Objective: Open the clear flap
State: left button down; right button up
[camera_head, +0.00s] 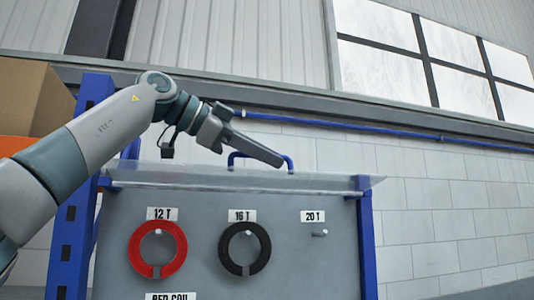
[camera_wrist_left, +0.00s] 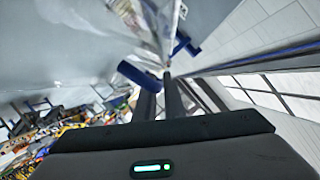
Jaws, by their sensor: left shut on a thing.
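The clear flap (camera_head: 330,182) runs along the top of the grey board and shows nearly edge-on as a thin see-through band, lifted clear of the rings below. Its blue handle (camera_head: 245,154) stands up along the flap, and blue handle parts also show in the left wrist view (camera_wrist_left: 138,75). My left gripper (camera_head: 280,163) comes in from the upper left and is shut on the handle near its right end. The fingers hide part of the handle. My right gripper is in neither view.
The board (camera_head: 200,215) carries a red ring (camera_head: 134,250) under "12 T", a black ring (camera_head: 265,249) under "16 T" and an empty peg (camera_head: 319,233) under "20 T". Blue posts (camera_head: 368,245) flank it. A cardboard box (camera_head: 35,95) is at the left.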

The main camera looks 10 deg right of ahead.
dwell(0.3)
pick_arm(q)
jog(key=c, duration=2.1)
grip_release()
jog(key=shift+w, duration=0.2)
jog(key=shift+s+a+r, duration=0.1)
jog(key=shift+s+a, duration=0.1)
jog(key=shift+a, duration=0.15)
jog(key=b+v, duration=0.2)
jog(key=v, duration=1.4)
jog(key=shift+a+r, duration=0.2)
jog(key=shift+a, duration=0.1)
jog(key=shift+f, duration=0.1)
